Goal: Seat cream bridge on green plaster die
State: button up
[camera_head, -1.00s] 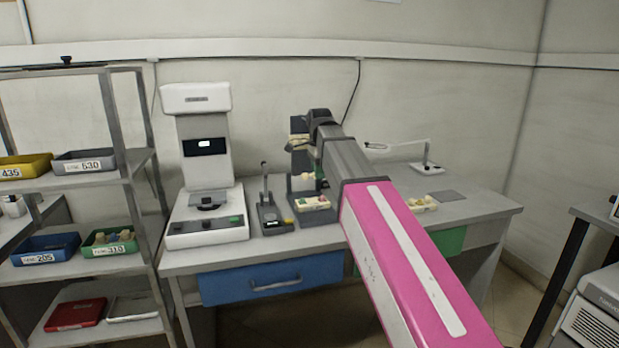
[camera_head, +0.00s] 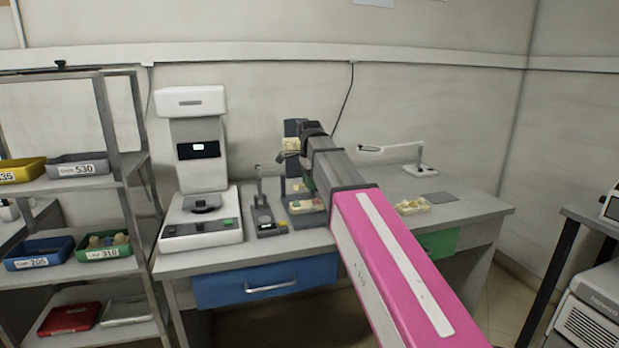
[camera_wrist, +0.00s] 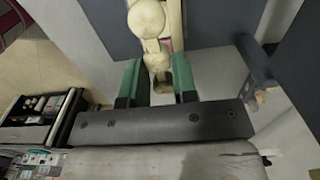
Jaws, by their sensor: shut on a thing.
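My gripper (camera_wrist: 157,82) shows in the wrist view with two green fingers, shut on a small cream piece that I take for the cream bridge (camera_wrist: 157,57). A rounded cream form (camera_wrist: 147,18) lies just beyond it; I cannot tell whether they touch. In the head view my gripper (camera_head: 308,182) is small and partly hidden by my arm, at a dark upright stand (camera_head: 293,128) with cream parts. I cannot single out the green plaster die: the green I see there is on my fingers.
A white machine (camera_head: 200,228) and a small grey device (camera_head: 268,228) stand left of the stand. A tray of cream pieces (camera_head: 413,207) and a lamp (camera_head: 427,170) are to its right. A shelf at far left holds bins, including a green one (camera_head: 103,247) with pieces.

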aim_at(310, 203)
jog(key=shift+f, duration=1.55)
jog(key=shift+f, duration=1.15)
dwell(0.5)
jog(key=o, duration=1)
notch_tip(310, 203, up, 11)
jog(key=shift+f, duration=0.1)
